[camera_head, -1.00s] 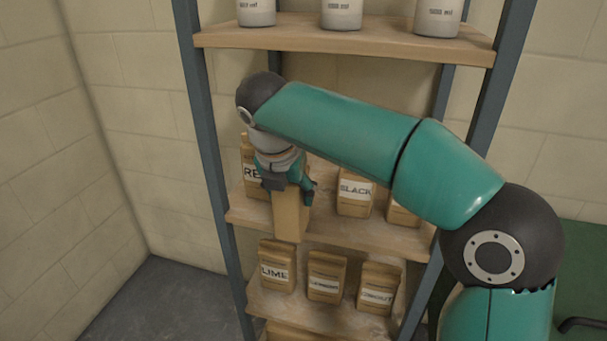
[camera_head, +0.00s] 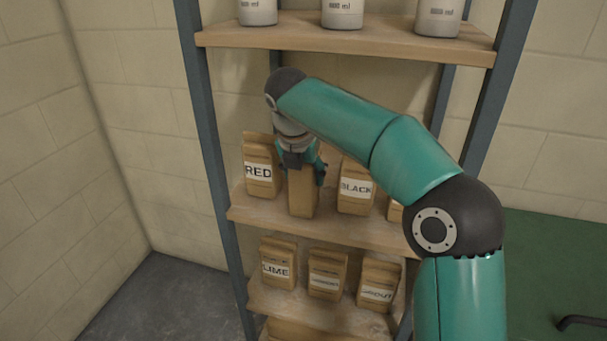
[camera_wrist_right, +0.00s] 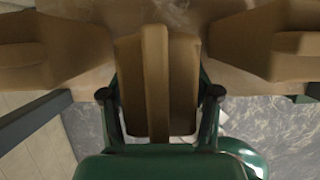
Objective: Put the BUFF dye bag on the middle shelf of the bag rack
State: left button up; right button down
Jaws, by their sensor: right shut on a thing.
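My right gripper (camera_head: 304,172) is shut on a brown paper bag (camera_head: 303,196), seen from its plain side with no label showing, so I cannot read its name. The bag is upright between the RED bag (camera_head: 261,172) and the BLACK bag (camera_head: 356,188), at the middle shelf (camera_head: 330,232) of the bag rack. Whether its base touches the board I cannot tell. In the right wrist view the held bag (camera_wrist_right: 157,85) is between the two fingers, with a bag on either side and gaps between. My left gripper is not in view.
Above is a shelf (camera_head: 340,43) with white bottles. Below is a shelf (camera_head: 310,309) with a LIME bag (camera_head: 278,266) and two more bags. Another bag (camera_head: 394,212) is partly hidden behind my right arm. Blue-grey posts (camera_head: 208,150) frame the rack.

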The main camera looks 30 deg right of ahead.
jog(key=shift+c, duration=1)
grip_release()
jog(key=p+v, duration=0.2)
jog(key=v, duration=0.5)
jog(key=shift+r, duration=0.3)
jog(key=shift+a+f, duration=0.1)
